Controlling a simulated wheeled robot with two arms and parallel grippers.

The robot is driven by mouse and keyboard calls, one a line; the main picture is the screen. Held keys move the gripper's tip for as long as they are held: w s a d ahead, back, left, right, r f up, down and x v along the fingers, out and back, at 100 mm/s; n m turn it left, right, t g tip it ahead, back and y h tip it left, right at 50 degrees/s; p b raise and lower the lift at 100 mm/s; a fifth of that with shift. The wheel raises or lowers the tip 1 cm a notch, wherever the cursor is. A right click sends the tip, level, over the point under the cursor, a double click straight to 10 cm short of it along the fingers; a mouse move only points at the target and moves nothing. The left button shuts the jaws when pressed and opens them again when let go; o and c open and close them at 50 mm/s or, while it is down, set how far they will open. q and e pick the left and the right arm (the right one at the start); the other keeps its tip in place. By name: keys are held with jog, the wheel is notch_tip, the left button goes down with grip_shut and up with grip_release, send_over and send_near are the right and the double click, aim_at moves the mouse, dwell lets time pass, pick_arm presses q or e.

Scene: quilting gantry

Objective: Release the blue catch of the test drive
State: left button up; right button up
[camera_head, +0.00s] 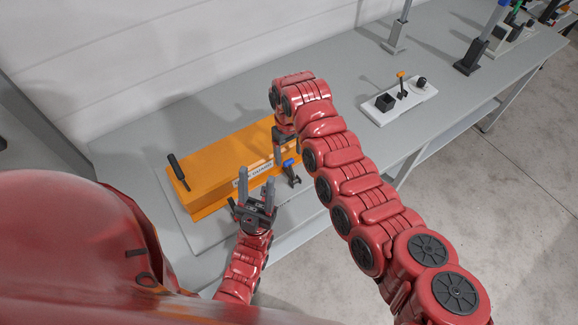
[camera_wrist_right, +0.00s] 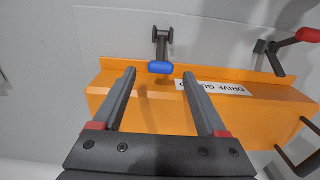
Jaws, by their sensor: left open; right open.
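The test drive has a long orange guard (camera_head: 225,163) with a white "DRIVE GUARD" label, lying on a pale base plate. The blue catch (camera_head: 288,163) sits on a dark bracket at the guard's front edge, right of the label. In the right wrist view the blue catch (camera_wrist_right: 160,68) lies across the guard's edge, in line with the gap between my right fingertips (camera_wrist_right: 160,73). I cannot tell how far beyond the tips it is. My right gripper (camera_head: 286,158) is open and points down. My left gripper (camera_head: 257,182) is open and empty, in front of the guard.
A black handle (camera_head: 178,170) stands on the guard's left end. A dark part with a red tip (camera_wrist_right: 308,35) shows at the right wrist view's upper right. A white board (camera_head: 400,101) with small black parts lies further right. The bench (camera_head: 330,90) is clear between.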

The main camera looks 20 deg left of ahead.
aim_at(288, 161)
jog(key=f+b, duration=0.1)
jog(key=f, duration=0.2)
jog(key=f+b, duration=0.1)
jog(key=f, duration=0.2)
jog(key=shift+s+f, duration=0.2)
jog(key=shift+f, duration=0.05)
jog(key=shift+w+f+b, duration=0.15)
jog(key=shift+f+b, duration=0.2)
jog(key=shift+f, duration=0.05)
jog(key=shift+r, duration=0.1)
jog(key=shift+c, duration=1.1)
grip_shut()
